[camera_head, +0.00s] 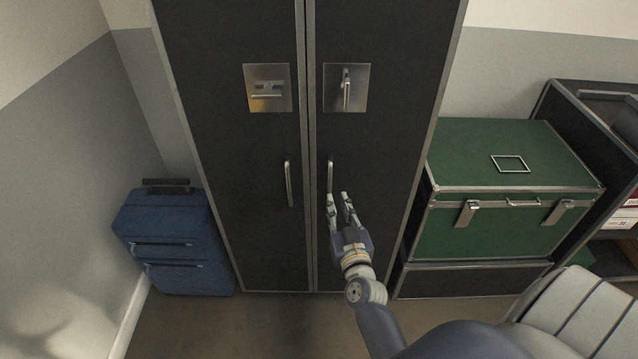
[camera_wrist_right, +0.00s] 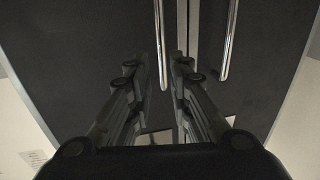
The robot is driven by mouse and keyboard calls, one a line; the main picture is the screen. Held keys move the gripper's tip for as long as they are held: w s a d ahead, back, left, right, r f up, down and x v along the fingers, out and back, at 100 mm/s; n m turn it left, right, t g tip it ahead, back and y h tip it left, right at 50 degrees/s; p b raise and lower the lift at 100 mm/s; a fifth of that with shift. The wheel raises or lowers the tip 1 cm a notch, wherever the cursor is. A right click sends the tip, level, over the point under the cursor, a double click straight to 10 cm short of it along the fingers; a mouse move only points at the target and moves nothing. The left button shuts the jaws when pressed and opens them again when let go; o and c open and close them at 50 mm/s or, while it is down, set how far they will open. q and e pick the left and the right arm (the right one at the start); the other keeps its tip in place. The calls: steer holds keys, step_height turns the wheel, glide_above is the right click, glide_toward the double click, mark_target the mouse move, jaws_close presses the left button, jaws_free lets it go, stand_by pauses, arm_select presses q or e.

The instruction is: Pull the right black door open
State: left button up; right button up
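The right black door (camera_head: 385,135) is flush with the left door, shut. Its vertical silver handle (camera_head: 330,174) stands near the centre seam. My right gripper (camera_head: 338,197) is open, with its fingertips at the handle's lower end. In the right wrist view, the two fingers (camera_wrist_right: 157,72) are apart, and a silver handle (camera_wrist_right: 158,40) runs into the gap between them. I cannot tell whether they touch it. A silver latch plate (camera_head: 346,88) with an upright lever is set higher on the right door. My left gripper is out of view.
The left black door (camera_head: 235,150) has its own handle (camera_head: 288,183) and a latch plate (camera_head: 267,88) with a horizontal lever. A blue suitcase (camera_head: 178,240) stands at left. A green trunk (camera_head: 500,160) stands close to the wardrobe's right side. Floor (camera_head: 250,325) in front is clear.

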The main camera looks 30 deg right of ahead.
mark_target(330, 184)
steer(key=x, duration=0.9)
steer(key=shift+w+f, duration=0.1)
jaws_close()
